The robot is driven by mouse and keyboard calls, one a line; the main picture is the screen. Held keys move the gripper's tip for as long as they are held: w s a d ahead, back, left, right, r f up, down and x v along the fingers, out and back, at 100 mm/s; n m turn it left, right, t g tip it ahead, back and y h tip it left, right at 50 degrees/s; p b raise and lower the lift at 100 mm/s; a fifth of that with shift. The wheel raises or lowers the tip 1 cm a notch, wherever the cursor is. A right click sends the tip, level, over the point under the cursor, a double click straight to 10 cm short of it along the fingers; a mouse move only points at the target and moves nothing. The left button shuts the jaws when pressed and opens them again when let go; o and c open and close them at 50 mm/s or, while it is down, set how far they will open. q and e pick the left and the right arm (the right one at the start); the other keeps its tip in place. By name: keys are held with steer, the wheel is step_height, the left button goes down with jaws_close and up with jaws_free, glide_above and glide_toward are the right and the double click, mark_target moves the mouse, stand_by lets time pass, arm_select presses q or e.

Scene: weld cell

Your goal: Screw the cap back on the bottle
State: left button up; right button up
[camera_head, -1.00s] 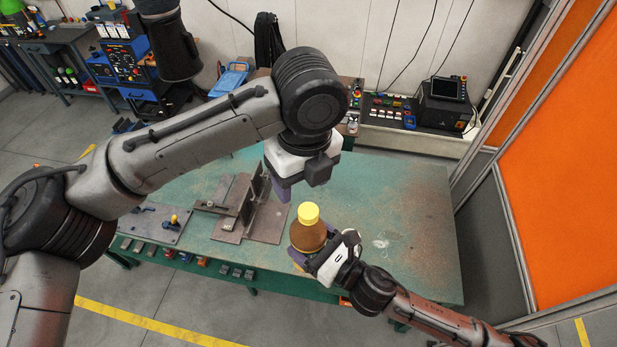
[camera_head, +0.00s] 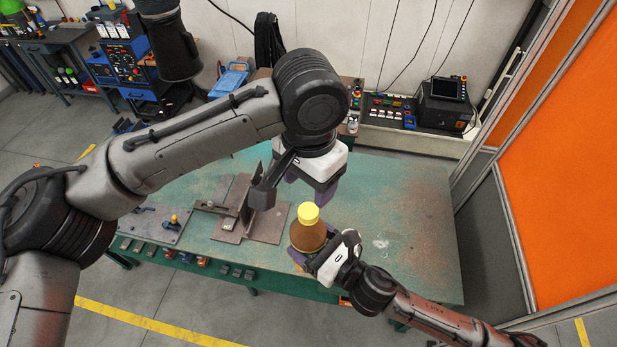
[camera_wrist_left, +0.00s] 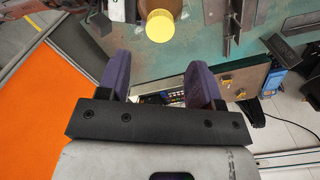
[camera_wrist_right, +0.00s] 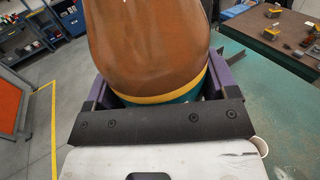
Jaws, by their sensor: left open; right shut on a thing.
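The brown bottle (camera_head: 307,238) stands upright over the near part of the green table in the head view. A yellow cap (camera_head: 308,213) sits on its top; I cannot tell how tight it is. My right gripper (camera_head: 314,256) is shut on the bottle's lower body. The bottle (camera_wrist_right: 150,45) fills the upper middle of the right wrist view, between the purple fingers. My left gripper (camera_head: 312,184) is open and empty, above and behind the cap. In the left wrist view the round cap (camera_wrist_left: 160,26) shows beyond the open fingers, apart from them.
The green table (camera_head: 415,220) is mostly clear to the right of the bottle. Metal plates and an angled fixture (camera_head: 235,205) lie left of it. A control box (camera_head: 445,103) stands at the back right. An orange screen (camera_head: 570,170) bounds the right side.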

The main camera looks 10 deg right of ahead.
mark_target(308, 211)
arm_select(q)
steer(key=shift+n, duration=0.8)
steer(key=shift+f, duration=4)
steer(key=c, duration=0.9)
steer(key=m, duration=0.3)
steer(key=shift+m, duration=0.4)
steer(key=shift+c, duration=0.3)
steer(key=m, duration=0.4)
steer(key=o, duration=1.1)
